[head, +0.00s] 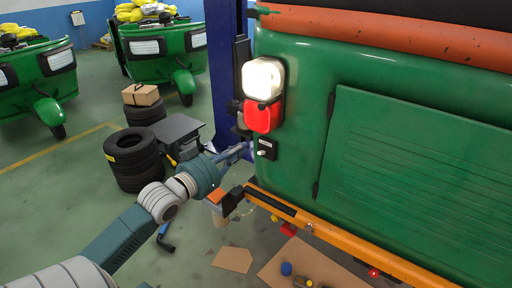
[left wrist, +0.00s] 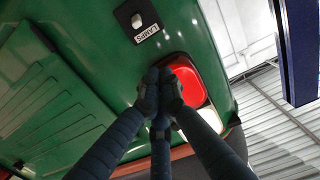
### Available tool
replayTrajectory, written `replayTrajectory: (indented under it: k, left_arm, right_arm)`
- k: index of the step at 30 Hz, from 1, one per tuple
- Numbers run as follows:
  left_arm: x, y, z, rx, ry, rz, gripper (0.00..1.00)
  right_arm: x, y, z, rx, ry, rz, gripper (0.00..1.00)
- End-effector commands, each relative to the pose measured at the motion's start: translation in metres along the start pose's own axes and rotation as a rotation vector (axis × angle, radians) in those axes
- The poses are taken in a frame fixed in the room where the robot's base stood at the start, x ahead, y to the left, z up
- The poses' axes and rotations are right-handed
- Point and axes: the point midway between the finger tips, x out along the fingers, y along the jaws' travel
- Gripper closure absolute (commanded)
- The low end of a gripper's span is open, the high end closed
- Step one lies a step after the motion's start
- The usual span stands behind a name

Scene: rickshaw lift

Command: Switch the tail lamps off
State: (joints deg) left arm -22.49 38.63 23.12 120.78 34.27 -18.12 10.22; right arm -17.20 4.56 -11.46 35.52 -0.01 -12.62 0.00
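The green rickshaw's rear (head: 300,75) fills the right of the head view. Its tail lamp has a bright white upper part (head: 263,78) and a glowing red lower part (head: 263,116). Below it is a small black switch plate (head: 267,148) with a pale toggle; the left wrist view shows this plate (left wrist: 138,20) upside down, labelled LAMPS. My left gripper (head: 243,150) is just left of the plate, apart from the toggle. In the left wrist view its fingertips (left wrist: 163,88) are drawn together with nothing between them, partly covering the red lamp (left wrist: 195,88). My right gripper is out of view.
An orange bumper bar (head: 340,238) runs below the switch. A blue post (head: 224,80) stands left of the rickshaw. Stacked tyres (head: 133,160), a dark stool-like top (head: 177,130) and a cardboard box (head: 141,95) are further left. Other green rickshaws (head: 160,45) stand behind.

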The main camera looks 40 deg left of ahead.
Motion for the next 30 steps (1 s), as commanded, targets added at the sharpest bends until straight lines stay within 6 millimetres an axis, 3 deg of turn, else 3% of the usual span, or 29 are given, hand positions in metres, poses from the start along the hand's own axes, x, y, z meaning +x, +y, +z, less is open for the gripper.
replayTrajectory:
  k: [5,10,24,30]
  left_arm:
    - [0.001,0.000,0.000,0.000,0.000,0.000,1.00]
    - [0.015,-0.001,-0.002,-0.003,0.002,-0.001,1.00]
    - [0.101,-0.001,-0.003,-0.001,0.001,-0.001,1.00]
    - [0.092,0.000,0.025,-0.002,-0.006,-0.001,1.00]
  right_arm:
    - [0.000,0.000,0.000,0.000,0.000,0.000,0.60]
    - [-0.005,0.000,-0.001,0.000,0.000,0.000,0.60]
    - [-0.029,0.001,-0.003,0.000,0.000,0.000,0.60]
    - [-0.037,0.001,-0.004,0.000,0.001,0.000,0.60]
